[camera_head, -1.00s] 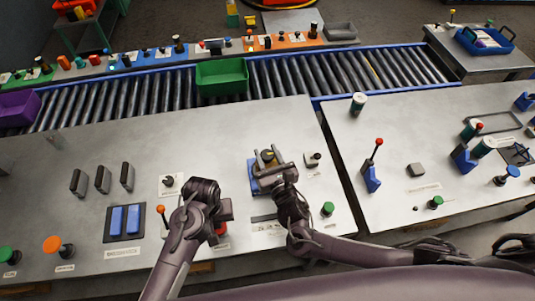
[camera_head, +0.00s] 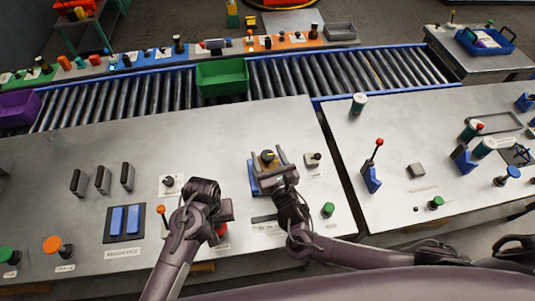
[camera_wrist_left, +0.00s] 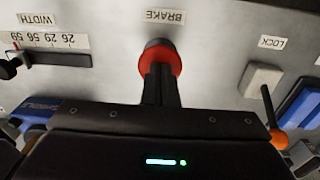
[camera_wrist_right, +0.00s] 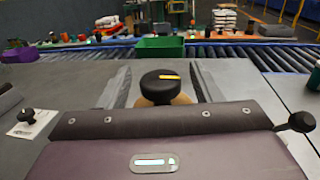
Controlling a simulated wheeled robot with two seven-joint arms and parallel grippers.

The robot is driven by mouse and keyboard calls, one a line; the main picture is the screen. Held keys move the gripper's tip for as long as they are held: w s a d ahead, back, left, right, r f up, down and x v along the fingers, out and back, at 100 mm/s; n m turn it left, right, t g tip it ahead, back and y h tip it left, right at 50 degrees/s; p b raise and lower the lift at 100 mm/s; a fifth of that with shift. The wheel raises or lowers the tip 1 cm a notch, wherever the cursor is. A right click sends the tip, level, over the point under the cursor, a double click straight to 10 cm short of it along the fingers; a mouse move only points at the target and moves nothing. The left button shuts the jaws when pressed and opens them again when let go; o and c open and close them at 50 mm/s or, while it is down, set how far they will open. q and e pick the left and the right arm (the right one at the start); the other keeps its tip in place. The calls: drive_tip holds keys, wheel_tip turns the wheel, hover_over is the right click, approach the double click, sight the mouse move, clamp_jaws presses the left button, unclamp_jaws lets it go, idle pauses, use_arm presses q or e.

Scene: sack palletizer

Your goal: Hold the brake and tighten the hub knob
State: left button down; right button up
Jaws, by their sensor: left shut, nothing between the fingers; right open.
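The hub knob (camera_wrist_right: 160,85) is a black round cap with a yellow mark on a tan stem; it also shows on the blue fixture in the head view (camera_head: 267,156). The brake (camera_wrist_left: 150,60) is a red-ringed button under the BRAKE label (camera_wrist_left: 166,17). My left gripper (camera_wrist_left: 161,75) is shut with its fingertips over the brake, hiding part of it. Whether they press it down cannot be told. In the head view the red brake (camera_head: 222,230) is partly hidden by the left gripper.
A small lever with an orange ball (camera_head: 161,209) stands left of my left arm. A green button (camera_head: 328,209) lies right of my right gripper, and a black knob on a pale block (camera_head: 312,160) is close beside the fixture. The conveyor (camera_head: 300,78) runs behind the table.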

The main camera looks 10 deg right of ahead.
drive_tip(key=s+d, duration=0.2)
drive_tip(key=s, duration=0.9)
drive_tip(key=shift+s, duration=0.2)
use_arm(q)
drive_tip(key=shift+r, duration=3.5)
